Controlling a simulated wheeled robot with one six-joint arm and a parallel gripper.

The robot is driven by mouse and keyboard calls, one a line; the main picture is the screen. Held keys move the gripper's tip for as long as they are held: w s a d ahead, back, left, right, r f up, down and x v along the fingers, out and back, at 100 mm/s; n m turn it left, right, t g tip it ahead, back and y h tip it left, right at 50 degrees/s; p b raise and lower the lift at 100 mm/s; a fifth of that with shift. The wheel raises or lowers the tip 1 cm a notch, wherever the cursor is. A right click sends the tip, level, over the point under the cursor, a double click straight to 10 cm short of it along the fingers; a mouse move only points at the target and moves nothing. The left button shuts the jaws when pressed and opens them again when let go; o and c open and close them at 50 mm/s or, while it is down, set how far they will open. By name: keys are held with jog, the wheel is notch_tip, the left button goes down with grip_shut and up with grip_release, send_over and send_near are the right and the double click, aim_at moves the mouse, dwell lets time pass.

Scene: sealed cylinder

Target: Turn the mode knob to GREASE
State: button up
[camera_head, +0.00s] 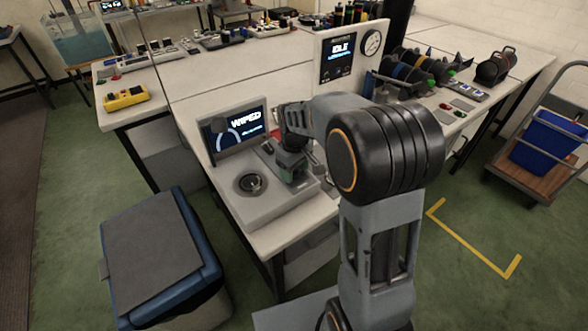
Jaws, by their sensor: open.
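A grey machine (255,207) sits at the near corner of the workbench, with an upright screen (237,130) that reads WIPED. A round dark fitting (250,183) is set in the left of its top face. I cannot tell whether this is the mode knob, and no GREASE marking can be read. My gripper (291,172) points down over the machine's right part, to the right of the round fitting. Its fingertips are small and partly hidden, and whatever is under them is hidden too. I see nothing held in it.
A panel reading IDLE with a round gauge (343,55) stands behind my arm. A yellow meter (126,98) lies at the bench's left. A blue bin with a grey lid (150,250) stands in front. A cart with a blue crate (545,140) is at right.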

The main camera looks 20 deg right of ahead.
jog(key=shift+c, duration=0.2)
jog(key=c, duration=0.9)
jog(key=m+p, duration=0.1)
jog(key=m, duration=0.3)
jog(key=shift+r+m, duration=0.1)
jog(key=shift+m, duration=0.3)
jog(key=m+p, duration=0.1)
jog(key=m, duration=0.3)
jog(key=shift+m, duration=0.3)
jog(key=m, duration=0.4)
jog(key=shift+p, duration=0.4)
jog(key=shift+m, duration=2.2)
